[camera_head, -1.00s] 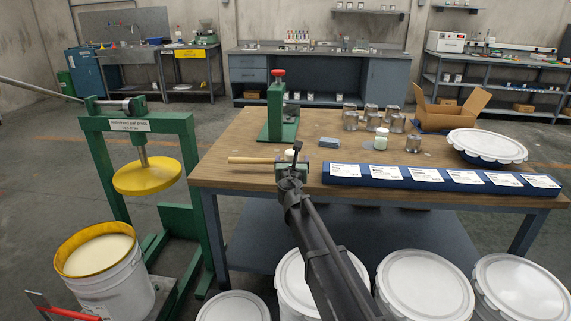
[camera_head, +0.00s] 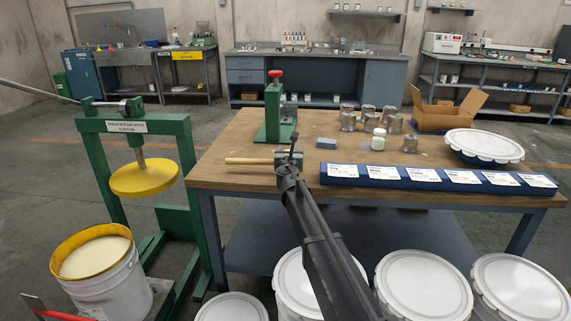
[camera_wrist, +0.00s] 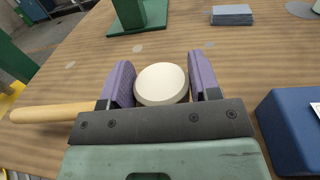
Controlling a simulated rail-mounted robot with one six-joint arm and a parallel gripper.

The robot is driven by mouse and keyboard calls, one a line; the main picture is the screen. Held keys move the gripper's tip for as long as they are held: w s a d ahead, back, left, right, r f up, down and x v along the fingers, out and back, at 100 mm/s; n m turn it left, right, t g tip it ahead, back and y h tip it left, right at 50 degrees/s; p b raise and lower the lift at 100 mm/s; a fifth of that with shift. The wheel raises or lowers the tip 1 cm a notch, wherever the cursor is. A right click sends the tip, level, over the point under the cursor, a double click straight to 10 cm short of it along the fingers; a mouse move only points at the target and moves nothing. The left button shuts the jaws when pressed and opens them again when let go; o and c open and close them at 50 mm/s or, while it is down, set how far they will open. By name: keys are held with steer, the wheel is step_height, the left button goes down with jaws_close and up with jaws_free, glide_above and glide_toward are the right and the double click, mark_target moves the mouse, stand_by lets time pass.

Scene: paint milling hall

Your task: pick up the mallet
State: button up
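The mallet lies on the wooden workbench near its front left edge. Its pale wooden handle (camera_head: 249,161) points left and also shows in the wrist view (camera_wrist: 45,113). In the wrist view its round cream head (camera_wrist: 161,84) sits between the purple finger pads of my gripper (camera_wrist: 162,80). The pads stand apart on both sides of the head, very close to it; firm contact is not visible. In the head view my gripper (camera_head: 289,158) is over the head end and hides the head. The inner end of the handle is hidden behind my gripper.
A green press (camera_head: 274,112) stands behind the mallet. A grey-blue block (camera_head: 326,143) and a dark blue tray with labelled cards (camera_head: 345,183) are to the right, the tray close to my gripper. A small jar (camera_head: 378,141) and metal cans (camera_head: 347,118) stand farther right.

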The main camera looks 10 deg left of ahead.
steer(key=c, duration=0.7)
step_height(320, 180, up, 20)
steer(key=p, duration=2)
